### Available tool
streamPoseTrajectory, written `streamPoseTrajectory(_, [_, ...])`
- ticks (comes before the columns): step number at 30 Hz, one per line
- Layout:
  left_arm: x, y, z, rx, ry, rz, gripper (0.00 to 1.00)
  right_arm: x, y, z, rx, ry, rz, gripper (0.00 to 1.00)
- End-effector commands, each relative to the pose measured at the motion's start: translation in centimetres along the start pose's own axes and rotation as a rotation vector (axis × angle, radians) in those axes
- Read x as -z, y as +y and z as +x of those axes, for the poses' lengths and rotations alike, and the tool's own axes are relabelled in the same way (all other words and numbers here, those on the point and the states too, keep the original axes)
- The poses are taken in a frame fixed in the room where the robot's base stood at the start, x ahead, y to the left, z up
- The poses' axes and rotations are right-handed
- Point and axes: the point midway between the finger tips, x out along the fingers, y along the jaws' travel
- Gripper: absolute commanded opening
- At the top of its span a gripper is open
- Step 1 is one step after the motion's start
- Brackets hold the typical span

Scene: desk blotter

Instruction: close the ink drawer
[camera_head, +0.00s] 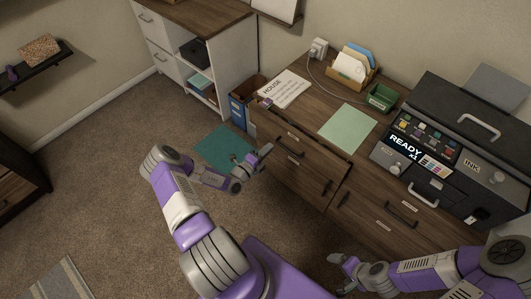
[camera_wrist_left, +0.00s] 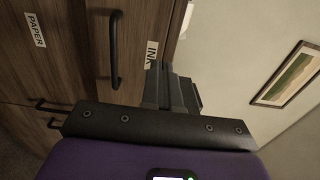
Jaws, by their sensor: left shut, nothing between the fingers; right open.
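The ink drawer (camera_wrist_left: 137,45) is a brown wood-grain front with a black bar handle (camera_wrist_left: 115,48) and a white INK label (camera_wrist_left: 151,53) in the left wrist view. In the head view it appears to be the upper left desk drawer (camera_head: 310,153); I cannot tell how far it stands out. My left gripper (camera_head: 266,150) is shut and empty, just in front of the desk's left side. Its dark fingers (camera_wrist_left: 172,88) show beside the label end of the ink drawer; contact is unclear. My right gripper (camera_head: 343,270) is open and empty, low in front of the desk.
A drawer labelled PAPER (camera_wrist_left: 35,30) adjoins the ink drawer. A dark printer (camera_head: 440,145), also marked INK, stands on the desk's right side. A green sheet (camera_head: 347,128), papers and a file box (camera_head: 353,69) lie on the desktop. A blue binder (camera_head: 240,110) stands left.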

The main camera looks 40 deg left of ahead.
Motion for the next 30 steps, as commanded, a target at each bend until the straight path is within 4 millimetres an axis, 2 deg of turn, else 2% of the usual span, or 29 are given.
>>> streamPoseTrajectory(1, [0.1,0.2,1.3,0.003,0.003,0.001,0.0,0.0,0.2,0.6,0.0,0.0,0.0,0.93])
streamPoseTrajectory(6, [0.2,0.3,5.0,0.002,0.003,0.002,0.0,0.1,0.6,1.6,0.0,0.0,0.0,0.93])
streamPoseTrajectory(12, [0.2,0.2,8.1,0.0,0.003,0.001,0.0,0.1,1.0,2.6,0.0,0.0,0.0,0.93])
streamPoseTrajectory(18, [0.1,0.1,9.5,-0.001,0.003,0.002,0.0,0.1,1.1,3.0,0.0,0.0,0.0,0.93])
streamPoseTrajectory(30, [-0.1,0.1,9.8,-0.001,-0.002,0.002,0.0,0.1,1.1,3.0,0.0,0.0,0.0,0.93])
